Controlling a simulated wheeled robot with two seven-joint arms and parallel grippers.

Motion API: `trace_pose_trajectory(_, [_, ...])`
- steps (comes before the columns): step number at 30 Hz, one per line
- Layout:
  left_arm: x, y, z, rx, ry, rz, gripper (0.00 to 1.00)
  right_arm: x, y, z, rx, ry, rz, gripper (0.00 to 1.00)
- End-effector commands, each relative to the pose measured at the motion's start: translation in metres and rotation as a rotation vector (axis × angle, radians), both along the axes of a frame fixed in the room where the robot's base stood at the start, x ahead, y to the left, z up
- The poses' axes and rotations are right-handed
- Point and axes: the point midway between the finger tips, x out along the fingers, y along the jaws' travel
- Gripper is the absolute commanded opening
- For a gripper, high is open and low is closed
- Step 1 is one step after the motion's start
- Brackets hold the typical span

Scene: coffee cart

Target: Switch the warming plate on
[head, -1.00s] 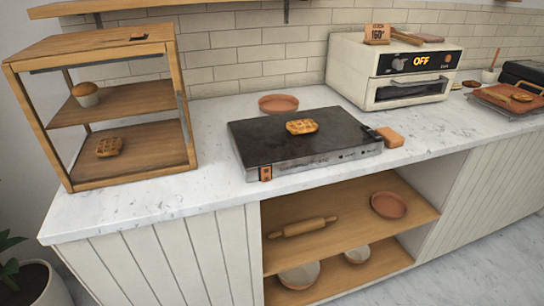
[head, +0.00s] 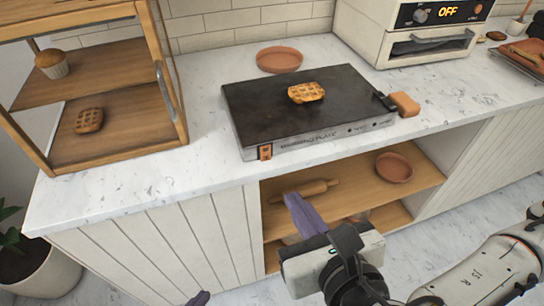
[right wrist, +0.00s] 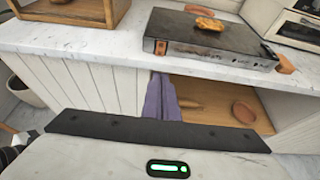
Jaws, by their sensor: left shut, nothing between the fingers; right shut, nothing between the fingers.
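The warming plate (head: 262,115) is a flat black slab with a metal front panel, on the marble counter. Its front carries lettering, small dark marks toward the right, and an orange-brown tab (head: 265,152) at the left corner. I cannot tell its switch position. A waffle (head: 306,93) lies on top. The plate also shows in the right wrist view (right wrist: 205,38). My right gripper (head: 293,198) has purple fingers, shut and empty, in front of the shelves, below and apart from the plate. My left gripper (head: 199,298) shows only a purple tip at the bottom edge, shut.
A wooden display case (head: 165,90) with a muffin and a waffle stands left. A terracotta dish (head: 279,60) sits behind the plate. An orange-brown block (head: 404,104) is at its right end. A toaster oven (head: 400,45) reading OFF stands back right. The front counter strip is clear.

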Motion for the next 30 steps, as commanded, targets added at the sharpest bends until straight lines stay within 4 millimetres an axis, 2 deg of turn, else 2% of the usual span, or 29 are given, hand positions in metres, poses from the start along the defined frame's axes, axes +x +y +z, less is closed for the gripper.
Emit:
trace_pose_trajectory(11, [-0.003,0.0,-0.008,0.001,0.007,-0.001,0.0,0.003,0.001,-0.004,0.003,0.001,-0.001,0.0])
trace_pose_trajectory(19, [-0.003,-0.001,-0.046,0.0,0.007,-0.002,0.0,0.022,0.008,-0.018,0.005,-0.003,-0.001,0.0])
trace_pose_trajectory(21, [-0.004,0.0,-0.041,0.002,0.013,-0.002,0.0,0.035,0.011,-0.016,0.001,-0.001,-0.004,0.0])
trace_pose_trajectory(30, [-0.001,0.0,-0.036,0.0,0.003,-0.002,0.0,0.09,0.029,-0.041,0.003,0.001,-0.003,0.0])
